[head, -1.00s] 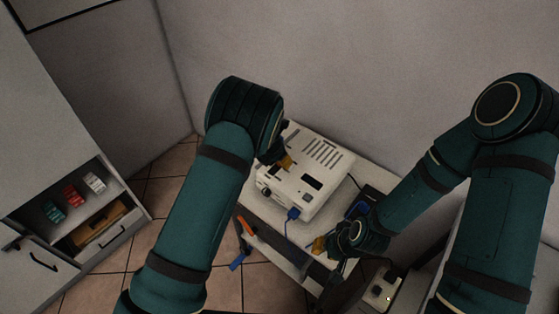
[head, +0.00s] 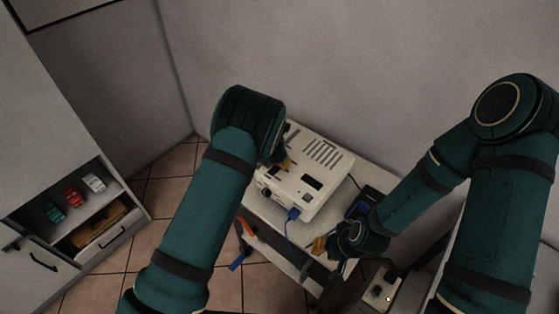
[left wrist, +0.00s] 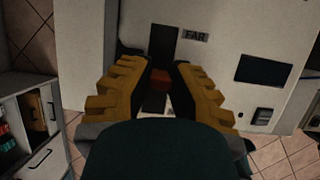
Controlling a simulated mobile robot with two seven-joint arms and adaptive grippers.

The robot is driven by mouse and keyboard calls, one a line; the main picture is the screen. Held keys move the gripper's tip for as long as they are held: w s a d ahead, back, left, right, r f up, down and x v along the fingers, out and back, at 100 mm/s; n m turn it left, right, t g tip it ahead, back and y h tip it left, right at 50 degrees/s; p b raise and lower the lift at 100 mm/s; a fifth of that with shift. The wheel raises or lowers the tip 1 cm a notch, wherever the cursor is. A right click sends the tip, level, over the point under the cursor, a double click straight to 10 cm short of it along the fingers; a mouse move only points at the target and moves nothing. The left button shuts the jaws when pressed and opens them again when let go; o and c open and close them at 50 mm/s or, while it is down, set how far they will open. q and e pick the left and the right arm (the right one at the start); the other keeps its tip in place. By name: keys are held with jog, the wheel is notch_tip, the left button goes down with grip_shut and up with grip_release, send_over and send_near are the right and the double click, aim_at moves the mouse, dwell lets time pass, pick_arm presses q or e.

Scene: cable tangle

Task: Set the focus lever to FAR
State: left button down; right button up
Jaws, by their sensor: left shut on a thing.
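The white projector (head: 325,172) stands on a small table, its top partly hidden by my left arm. In the left wrist view, the red-orange focus lever (left wrist: 160,78) sits in a dark slot (left wrist: 163,42). The FAR label (left wrist: 195,36) is beside the slot's upper end, and the lever is below it, with dark slot between. My left gripper (left wrist: 162,76) has its yellow fingers on both sides of the lever, shut on it. My right gripper (head: 320,245) is low beside the table's front right; its finger opening is too small to tell.
A blue plug (head: 293,213) with a cable is at the projector's front. A dark device (head: 371,195) lies on the table to its right. The cabinet (head: 95,215) on the left holds small coloured items.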

pick_arm(q)
jog(key=shift+w+d+f+g+b, duration=0.2)
jog(key=shift+w+d+g+b, duration=0.1)
jog(key=shift+g, duration=0.1)
jog(key=shift+w+d+g+y, duration=0.25)
jog(key=shift+w+g+y, duration=0.15)
jog(key=shift+g+y, duration=0.25)
jog(key=shift+w+d+f, duration=0.1)
jog(key=shift+w, duration=0.05)
jog(key=shift+w+f+g+y+b, duration=0.15)
jog(key=shift+g+y+b, duration=0.2)
jog(key=shift+b, duration=0.25)
jog(key=g+y+b, duration=0.1)
jog(key=b, duration=0.4)
jog(key=shift+w+d+f+g, duration=0.3)
jog(key=shift+w+d+f, duration=0.05)
jog(key=shift+w+d, duration=0.05)
jog(key=shift+r, duration=0.1)
